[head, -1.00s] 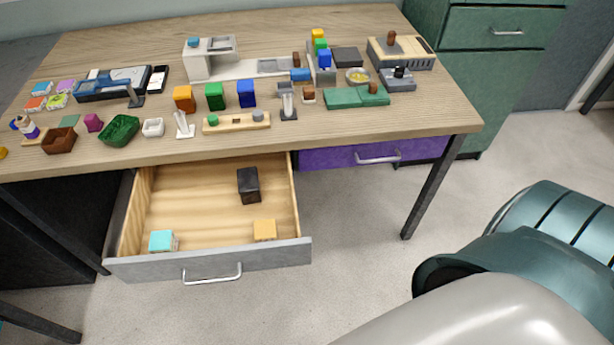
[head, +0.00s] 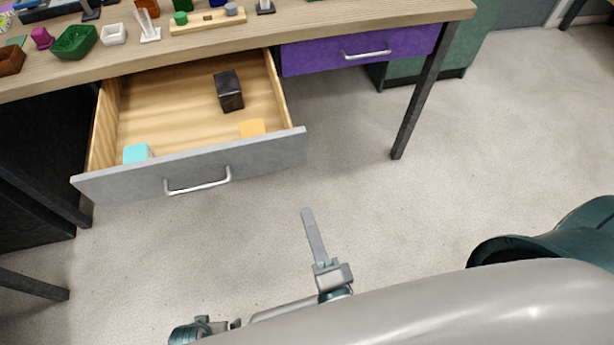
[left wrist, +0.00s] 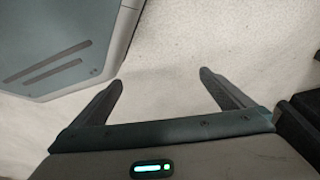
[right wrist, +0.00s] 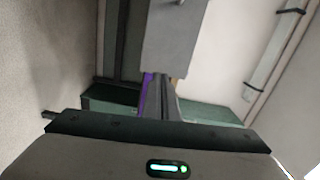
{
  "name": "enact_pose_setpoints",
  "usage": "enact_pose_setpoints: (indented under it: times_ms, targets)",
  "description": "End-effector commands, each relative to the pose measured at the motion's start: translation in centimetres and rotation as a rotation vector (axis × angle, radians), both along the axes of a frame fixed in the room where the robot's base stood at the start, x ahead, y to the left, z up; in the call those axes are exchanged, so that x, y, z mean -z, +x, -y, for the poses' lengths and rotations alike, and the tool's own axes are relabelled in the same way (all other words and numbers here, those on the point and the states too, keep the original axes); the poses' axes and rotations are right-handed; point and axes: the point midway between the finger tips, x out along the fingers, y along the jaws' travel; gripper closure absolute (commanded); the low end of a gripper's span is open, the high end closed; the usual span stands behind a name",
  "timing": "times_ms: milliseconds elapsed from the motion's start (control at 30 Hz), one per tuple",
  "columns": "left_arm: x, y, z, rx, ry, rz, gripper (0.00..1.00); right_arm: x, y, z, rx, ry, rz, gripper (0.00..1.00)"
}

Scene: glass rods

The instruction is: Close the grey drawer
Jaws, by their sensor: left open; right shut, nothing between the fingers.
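The grey drawer (head: 120,184) under the table stands pulled open, with a silver handle (head: 198,187) on its front. In the right wrist view the shut fingers (right wrist: 158,80) point toward a grey panel, likely the drawer front (right wrist: 178,45). My left gripper (left wrist: 161,77) is open and empty over the floor; it is out of the head view.
A purple drawer (head: 322,53) right of the grey one is shut. Table legs (head: 420,95) stand at right and left. The wooden tabletop (head: 380,18) carries several small objects. A green cabinet (head: 475,50) stands behind at right. The floor (head: 400,205) before the table is clear.

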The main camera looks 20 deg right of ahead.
Motion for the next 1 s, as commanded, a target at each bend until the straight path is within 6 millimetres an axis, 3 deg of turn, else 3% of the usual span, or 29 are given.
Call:
enact_pose_setpoints:
  times_ms: [200, 633, 767, 1000]
  targets:
    - [-0.4, 0.4, 0.0, -0.001, -0.001, 0.004, 0.0, -1.3, -0.3, 0.7, 0.03, 0.065, 0.011, 1.0]
    - [-0.2, 0.2, 0.0, -0.001, -0.001, 0.002, 0.0, -1.4, 0.3, 0.7, 0.03, 0.061, 0.013, 1.0]
    - [0.3, 0.1, -0.1, -0.001, -0.001, 0.003, 0.0, -1.5, 1.3, 0.7, 0.03, 0.061, 0.013, 1.0]
    - [2.3, -0.8, -0.4, -0.002, 0.001, -0.003, 0.0, -1.6, 4.7, 0.8, 0.03, 0.061, 0.015, 1.0]
